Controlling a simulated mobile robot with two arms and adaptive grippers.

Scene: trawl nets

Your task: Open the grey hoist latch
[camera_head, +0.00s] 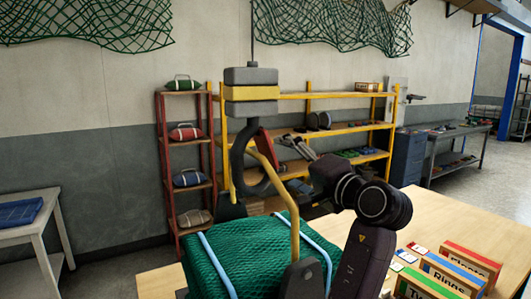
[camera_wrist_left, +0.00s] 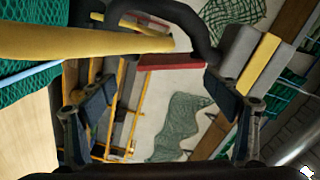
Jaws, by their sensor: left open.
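The hoist block (camera_head: 251,93), grey with a yellow band, hangs from a cable. Below it is a dark curved hook (camera_head: 238,160), which also shows at the top of the left wrist view (camera_wrist_left: 190,20). A red latch bar (camera_head: 263,140) lies at the hook's mouth; it looks red, not grey, in the left wrist view (camera_wrist_left: 168,62). A bent yellow handle (camera_head: 294,240) rises from a green net bundle (camera_head: 262,262) and overlaps the hook; contact is unclear. My left gripper (camera_head: 292,146) is open right of the latch. In the wrist view its fingers (camera_wrist_left: 160,92) are apart, with the latch beyond them.
The wooden table (camera_head: 450,214) holds labelled boxes (camera_head: 440,272) at the right. A yellow shelf rack (camera_head: 345,95) and a red rack (camera_head: 163,150) stand behind against the wall. A white side table (camera_head: 55,205) is at the left.

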